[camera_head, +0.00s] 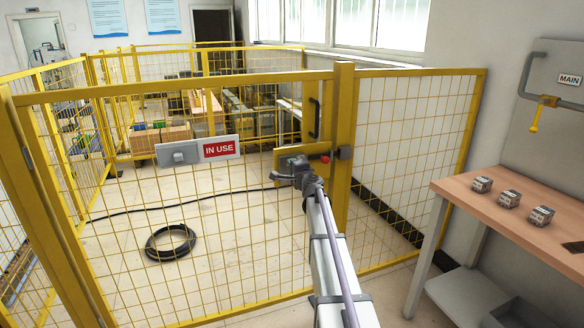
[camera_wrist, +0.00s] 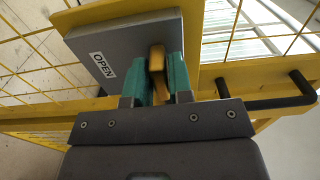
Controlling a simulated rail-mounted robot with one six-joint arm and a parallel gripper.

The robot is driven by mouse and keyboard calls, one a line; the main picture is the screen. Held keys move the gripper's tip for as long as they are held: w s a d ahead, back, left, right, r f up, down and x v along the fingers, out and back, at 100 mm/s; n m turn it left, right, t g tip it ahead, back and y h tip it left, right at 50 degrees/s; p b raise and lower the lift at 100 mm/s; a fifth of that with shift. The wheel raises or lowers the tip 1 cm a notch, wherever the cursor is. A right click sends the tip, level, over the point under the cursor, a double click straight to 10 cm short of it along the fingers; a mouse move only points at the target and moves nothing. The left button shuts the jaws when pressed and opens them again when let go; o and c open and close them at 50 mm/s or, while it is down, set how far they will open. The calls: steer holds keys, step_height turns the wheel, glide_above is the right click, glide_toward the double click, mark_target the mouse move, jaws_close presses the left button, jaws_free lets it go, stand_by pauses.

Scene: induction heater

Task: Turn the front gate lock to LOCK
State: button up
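The front gate lock shows in the wrist view as a grey plate (camera_wrist: 115,40) with an "OPEN" label (camera_wrist: 103,65) and a yellow knob (camera_wrist: 157,58). My gripper (camera_wrist: 160,75) has its teal fingers on both sides of the knob, and the knob fills the gap between them. They look shut on it. In the head view my gripper (camera_head: 291,172) is at the latch side of the yellow front gate (camera_head: 180,88), covering most of the lock.
An "IN USE" sign (camera_head: 219,149) hangs on the gate mesh. A black handle (camera_head: 314,118) is above the lock, close to my gripper. A red knob (camera_head: 325,159) is just right of it. A wooden bench (camera_head: 465,200) with small blocks stands at right. A coiled hose (camera_head: 170,243) lies behind the gate.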

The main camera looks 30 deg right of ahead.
steer(key=o, duration=0.3)
steer(key=shift+o, duration=0.2)
steer(key=s+a, duration=0.1)
steer(key=s, duration=0.9)
steer(key=shift+s+a, duration=0.3)
steer(key=shift+a, duration=0.1)
